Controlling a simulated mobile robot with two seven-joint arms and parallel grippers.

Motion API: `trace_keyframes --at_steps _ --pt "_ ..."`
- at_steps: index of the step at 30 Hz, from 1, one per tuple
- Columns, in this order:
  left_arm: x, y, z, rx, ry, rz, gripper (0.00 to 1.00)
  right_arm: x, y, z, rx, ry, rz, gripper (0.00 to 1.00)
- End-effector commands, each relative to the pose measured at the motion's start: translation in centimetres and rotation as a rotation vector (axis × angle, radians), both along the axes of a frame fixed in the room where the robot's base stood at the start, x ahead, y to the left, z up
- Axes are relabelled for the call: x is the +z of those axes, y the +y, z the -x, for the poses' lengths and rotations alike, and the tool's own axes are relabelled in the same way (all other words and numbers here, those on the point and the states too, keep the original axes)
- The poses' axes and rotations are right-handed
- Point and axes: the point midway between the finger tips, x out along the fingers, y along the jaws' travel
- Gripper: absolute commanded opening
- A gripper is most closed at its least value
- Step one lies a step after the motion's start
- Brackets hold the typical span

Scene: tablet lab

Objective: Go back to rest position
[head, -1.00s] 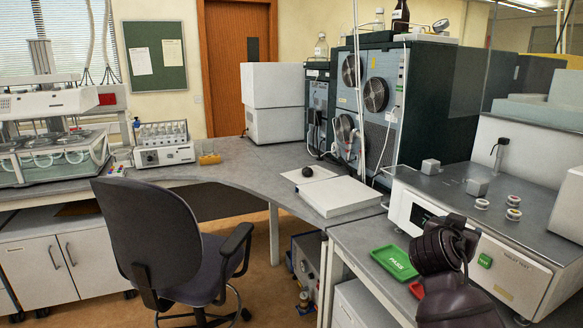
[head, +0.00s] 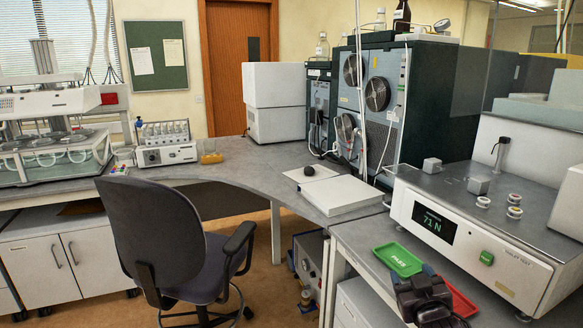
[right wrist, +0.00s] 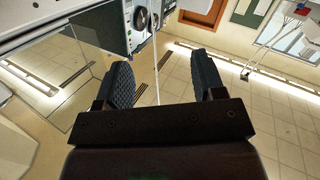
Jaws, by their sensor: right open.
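My right gripper (head: 415,276) is low at the right in the head view, in front of the tablet tester and over the near edge of the right bench. In the right wrist view its two dark fingers (right wrist: 163,65) stand wide apart with nothing between them. My left gripper is in neither view. The white tablet tester (head: 470,235) has a lit display (head: 434,222) reading 71 N. A green PASS tray (head: 398,260) lies left of the gripper. A red tray (head: 459,301) is partly hidden behind the gripper. No tablet can be made out in the visible parts of either tray.
An office chair (head: 165,235) stands on the floor at left. A white flat box (head: 342,195) and a black mouse-like object (head: 308,171) are on the curved bench. Small round pots (head: 514,212) and grey blocks sit on the tester's top.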

Motion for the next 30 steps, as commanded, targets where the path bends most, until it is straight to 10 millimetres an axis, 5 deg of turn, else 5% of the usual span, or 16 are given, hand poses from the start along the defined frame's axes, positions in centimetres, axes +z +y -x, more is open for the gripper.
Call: trace_keyframes --at_steps 9,18,24,30 --pt "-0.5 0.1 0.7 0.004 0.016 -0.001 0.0 -12.2 0.1 10.9 0.073 0.15 -0.1 0.63" --pt "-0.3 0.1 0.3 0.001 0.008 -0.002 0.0 -21.5 -1.0 22.6 0.018 0.382 -0.174 0.63" --pt "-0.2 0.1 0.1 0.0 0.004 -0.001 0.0 -24.0 -1.7 26.8 -0.014 0.464 -0.18 0.63" --pt "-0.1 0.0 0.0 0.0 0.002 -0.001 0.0 -24.3 -1.8 27.3 -0.018 0.473 -0.18 0.63"
